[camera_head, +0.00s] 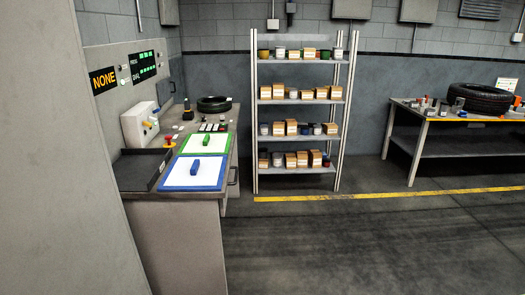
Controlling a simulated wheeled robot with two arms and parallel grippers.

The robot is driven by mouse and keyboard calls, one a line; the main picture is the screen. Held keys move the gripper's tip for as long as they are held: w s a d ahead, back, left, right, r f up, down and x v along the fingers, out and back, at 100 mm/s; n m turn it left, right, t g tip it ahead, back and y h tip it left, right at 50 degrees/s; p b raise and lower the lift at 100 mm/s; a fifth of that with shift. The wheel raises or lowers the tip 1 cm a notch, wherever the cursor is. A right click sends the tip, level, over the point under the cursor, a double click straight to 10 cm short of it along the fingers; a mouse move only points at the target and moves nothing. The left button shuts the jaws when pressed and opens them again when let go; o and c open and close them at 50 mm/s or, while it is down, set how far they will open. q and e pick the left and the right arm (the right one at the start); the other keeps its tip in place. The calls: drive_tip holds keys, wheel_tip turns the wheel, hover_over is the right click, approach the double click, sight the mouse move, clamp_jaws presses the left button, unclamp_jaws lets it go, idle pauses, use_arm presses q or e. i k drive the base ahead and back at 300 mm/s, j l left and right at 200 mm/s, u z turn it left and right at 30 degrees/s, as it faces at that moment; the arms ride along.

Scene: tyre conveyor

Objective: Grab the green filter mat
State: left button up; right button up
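The green filter mat (186,148) lies flat on the workbench at the left. It has a green frame around a white panel, with a small green handle (210,137) standing on it. A similar mat with a blue frame (165,188) and a blue handle (195,167) lies just in front of it, nearer to me. Neither of my grippers shows in the head view.
A shelf rack (301,105) stands behind. A second table (452,131) is at the right. The floor (370,245) between is clear.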

sight(215, 143)
drive_tip(key=i+l+u, duration=0.25)
drive_tip(key=u, duration=0.15)
drive_tip(key=i+l+u, duration=0.55)
drive_tip(key=u, duration=0.25)
drive_tip(key=i+l+u, duration=0.15)
drive_tip(key=l+u, duration=0.25)
drive_tip(key=j, duration=0.15)
